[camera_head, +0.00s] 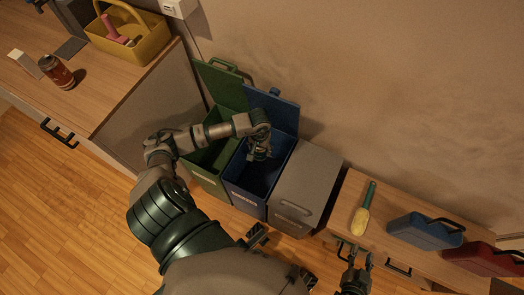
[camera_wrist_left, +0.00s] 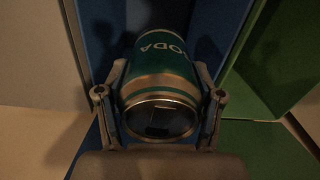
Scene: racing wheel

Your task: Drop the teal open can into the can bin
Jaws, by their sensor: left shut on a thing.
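A teal can (camera_wrist_left: 165,65) with white "SODA" lettering and an open dark top fills the middle of the left wrist view. My left gripper (camera_wrist_left: 160,105) is shut on it, one finger on each side. In the head view my left gripper (camera_head: 259,153) is over the opening of the blue bin (camera_head: 247,199), whose lid (camera_head: 272,110) stands open. The can is too small and dark there to make out clearly. Blue walls show around the can in the wrist view. My right gripper (camera_head: 354,259) is open and empty in front of the right counter.
A green bin (camera_head: 205,180) with its lid open stands left of the blue bin, and a closed grey bin (camera_head: 305,180) stands right. The left counter holds a red can (camera_head: 57,72) and yellow basket (camera_head: 131,35). The right counter holds a brush (camera_head: 363,210) and blue case (camera_head: 425,232).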

